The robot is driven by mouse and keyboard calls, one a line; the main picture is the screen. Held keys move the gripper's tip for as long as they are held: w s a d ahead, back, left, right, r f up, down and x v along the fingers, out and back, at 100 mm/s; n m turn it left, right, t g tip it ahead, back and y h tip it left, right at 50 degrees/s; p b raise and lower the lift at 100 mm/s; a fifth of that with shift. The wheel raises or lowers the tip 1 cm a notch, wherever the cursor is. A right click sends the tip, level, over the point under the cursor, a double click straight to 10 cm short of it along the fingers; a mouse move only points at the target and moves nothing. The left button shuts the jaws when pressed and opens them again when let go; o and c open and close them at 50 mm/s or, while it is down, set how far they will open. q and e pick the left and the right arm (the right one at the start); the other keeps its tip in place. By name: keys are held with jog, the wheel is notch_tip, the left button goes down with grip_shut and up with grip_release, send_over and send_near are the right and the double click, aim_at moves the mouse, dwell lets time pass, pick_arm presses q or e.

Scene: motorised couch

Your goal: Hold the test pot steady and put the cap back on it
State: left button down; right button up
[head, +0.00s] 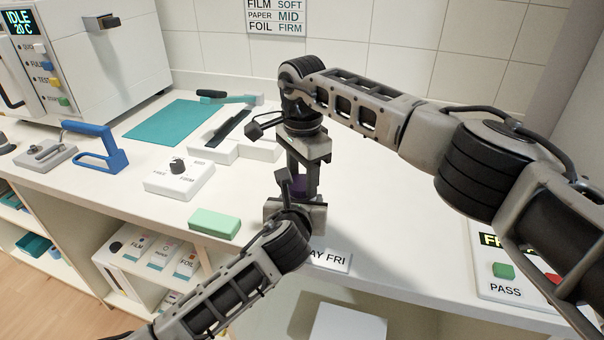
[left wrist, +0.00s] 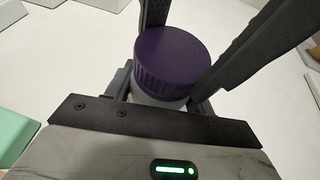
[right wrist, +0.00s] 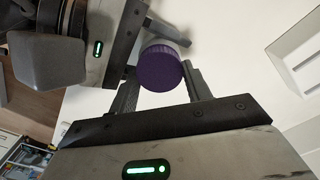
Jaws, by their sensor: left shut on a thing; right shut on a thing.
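The test pot has a white body that shows below the cap in the left wrist view (left wrist: 158,100). Its ribbed purple cap (left wrist: 172,62) sits over the pot's top with no gap that I can see. The cap also shows in the right wrist view (right wrist: 160,68) and, partly hidden, in the head view (head: 302,186). My left gripper (head: 296,206) is shut on the pot body, low down. My right gripper (head: 303,178) comes from above, its fingers shut on either side of the cap. The pot's base is hidden by the left gripper.
A green block (head: 214,223) and a white dial box (head: 180,178) stand left of the grippers. A day label (head: 330,258) is close in front. The counter at right is mostly clear, up to the button panel (head: 520,280).

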jog(key=m, duration=0.3)
jog(key=o, duration=1)
jog(key=shift+s, duration=0.15)
jog(key=shift+a+r, duration=0.1)
notch_tip(320, 180, up, 4)
jog(key=shift+r, duration=0.25)
